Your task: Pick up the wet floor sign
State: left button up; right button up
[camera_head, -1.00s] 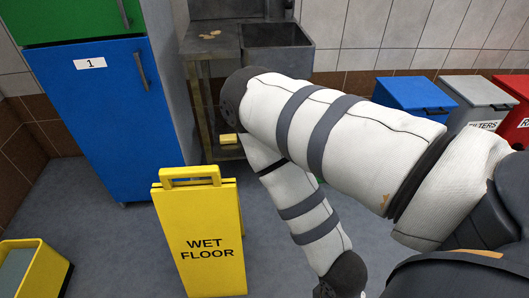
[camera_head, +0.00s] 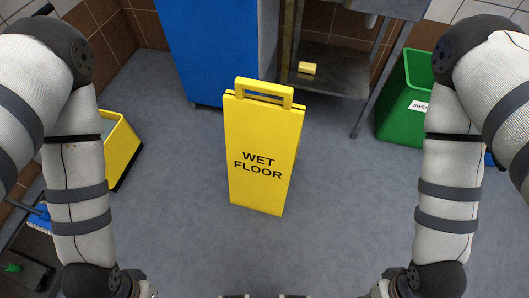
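The yellow wet floor sign (camera_head: 262,150) stands upright on the grey floor in the middle of the head view. Its handle (camera_head: 264,90) is at the top, and black "WET FLOOR" lettering faces me. My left arm comes down at the left and my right arm at the right, both apart from the sign. Only a small part of my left gripper (camera_head: 147,289) and of my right gripper (camera_head: 380,289) shows at the bottom edge. Their fingers are cut off, so I cannot tell whether they are open or shut.
A blue cabinet (camera_head: 208,50) stands behind the sign. A metal sink table (camera_head: 335,72) with a yellow sponge (camera_head: 307,68) on its lower shelf is behind right. A green bin (camera_head: 402,100) is at the right, a yellow bucket (camera_head: 122,150) at the left. Floor around the sign is clear.

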aim_at(262, 134)
jog(key=i+l+u, duration=0.3)
jog(key=l+u, duration=0.2)
jog(key=l, duration=0.85)
jog(key=i+l+u, duration=0.1)
jog(key=l+u, duration=0.35)
jog(key=l, duration=0.9)
jog(key=k+l+u, duration=0.15)
jog(key=l+u, duration=0.35)
jog(key=l, duration=0.85)
